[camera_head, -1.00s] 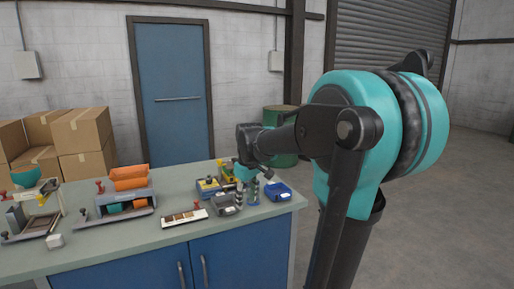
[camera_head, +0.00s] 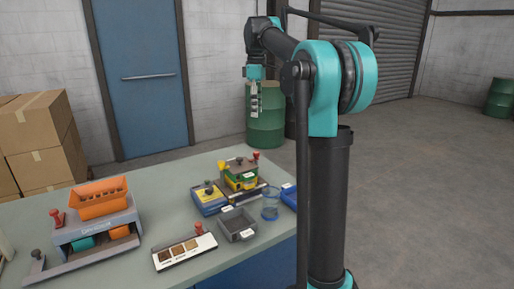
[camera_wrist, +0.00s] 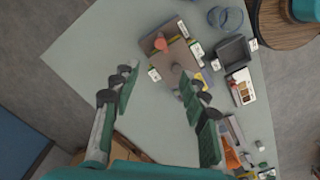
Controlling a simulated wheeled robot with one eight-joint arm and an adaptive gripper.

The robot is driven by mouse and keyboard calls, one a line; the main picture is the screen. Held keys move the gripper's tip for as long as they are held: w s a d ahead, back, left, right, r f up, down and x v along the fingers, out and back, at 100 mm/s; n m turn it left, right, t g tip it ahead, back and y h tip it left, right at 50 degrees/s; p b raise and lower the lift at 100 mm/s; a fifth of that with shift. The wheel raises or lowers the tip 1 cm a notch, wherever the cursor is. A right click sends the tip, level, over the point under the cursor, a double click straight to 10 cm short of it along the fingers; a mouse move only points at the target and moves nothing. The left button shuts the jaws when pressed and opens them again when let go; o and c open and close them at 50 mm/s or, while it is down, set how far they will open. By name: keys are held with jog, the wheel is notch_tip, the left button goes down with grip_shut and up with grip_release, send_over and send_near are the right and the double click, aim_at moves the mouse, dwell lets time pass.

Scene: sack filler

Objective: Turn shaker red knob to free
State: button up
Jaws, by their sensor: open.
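A green and yellow device with a brown top plate (camera_head: 241,165) stands near the table's far edge and carries a red knob (camera_head: 256,156). In the wrist view its brown top (camera_wrist: 178,55) and red knob (camera_wrist: 160,43) are beyond my fingertips. Another red knob (camera_head: 58,217) stands by the grey unit with the orange hopper (camera_head: 99,198). I cannot read which device is the shaker. My gripper (camera_head: 254,106) is high above and behind the table, pointing down. Its fingers (camera_wrist: 158,80) are spread, with nothing between them.
A blue box with a dark knob (camera_head: 209,198), a grey tray (camera_head: 238,225), a clear cup (camera_head: 270,206) and a sample strip (camera_head: 185,250) crowd the table's right end. A green drum (camera_head: 266,125) stands behind.

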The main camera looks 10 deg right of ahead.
aim_at(256, 152)
notch_tip(256, 152, down, 17)
jog(key=shift+s+r, duration=0.1)
jog(key=shift+r, duration=0.05)
dwell(0.5)
grip_shut()
